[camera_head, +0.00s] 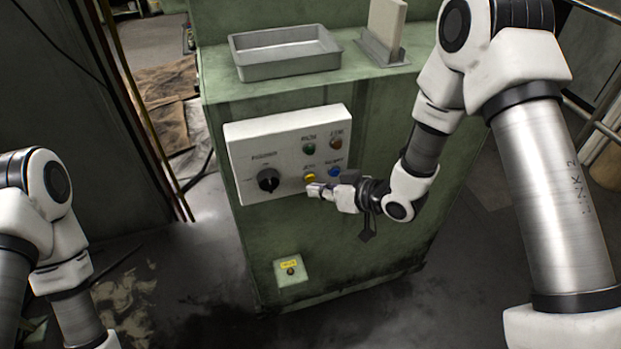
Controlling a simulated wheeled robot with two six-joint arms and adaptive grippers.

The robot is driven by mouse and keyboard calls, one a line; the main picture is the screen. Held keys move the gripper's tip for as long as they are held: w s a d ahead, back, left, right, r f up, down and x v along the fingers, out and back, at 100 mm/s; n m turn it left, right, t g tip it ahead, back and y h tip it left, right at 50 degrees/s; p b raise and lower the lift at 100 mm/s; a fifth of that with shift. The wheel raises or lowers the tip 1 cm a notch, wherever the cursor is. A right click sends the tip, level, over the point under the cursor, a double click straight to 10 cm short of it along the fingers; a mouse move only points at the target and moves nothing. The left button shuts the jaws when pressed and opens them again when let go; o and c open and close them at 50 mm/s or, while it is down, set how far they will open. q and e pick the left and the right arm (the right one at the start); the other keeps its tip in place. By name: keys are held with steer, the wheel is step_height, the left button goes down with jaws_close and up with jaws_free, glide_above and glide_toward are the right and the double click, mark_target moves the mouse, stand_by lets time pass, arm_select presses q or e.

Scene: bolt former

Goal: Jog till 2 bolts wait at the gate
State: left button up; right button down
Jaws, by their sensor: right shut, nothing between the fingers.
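A green machine cabinet (365,110) stands in the middle and carries a white control panel (240,148). The panel has a black rotary knob (268,180), a yellow button (309,177), a blue button (334,172), a green button (309,148) and an orange-red button (336,143). My right gripper (314,189) is shut and empty, with its tips just below the yellow button; I cannot tell whether they touch it. A grey tray (285,68) on the cabinet top looks empty. An upright beige plate (386,22) stands in a grey holder beside it. No bolts can be made out. My left gripper is out of view.
A small box with a yellow label (290,270) sits low on the cabinet front. Thin yellow-brown posts (140,110) rise left of the cabinet. The stained floor (190,270) in front is open. A rail (597,10) runs at the upper right.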

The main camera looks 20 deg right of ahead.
steer(key=shift+w, duration=0.15)
steer(key=shift+w, duration=0.3)
steer(key=shift+w, duration=0.4)
stand_by(1.3)
stand_by(1.8)
steer(key=shift+s, duration=3.35)
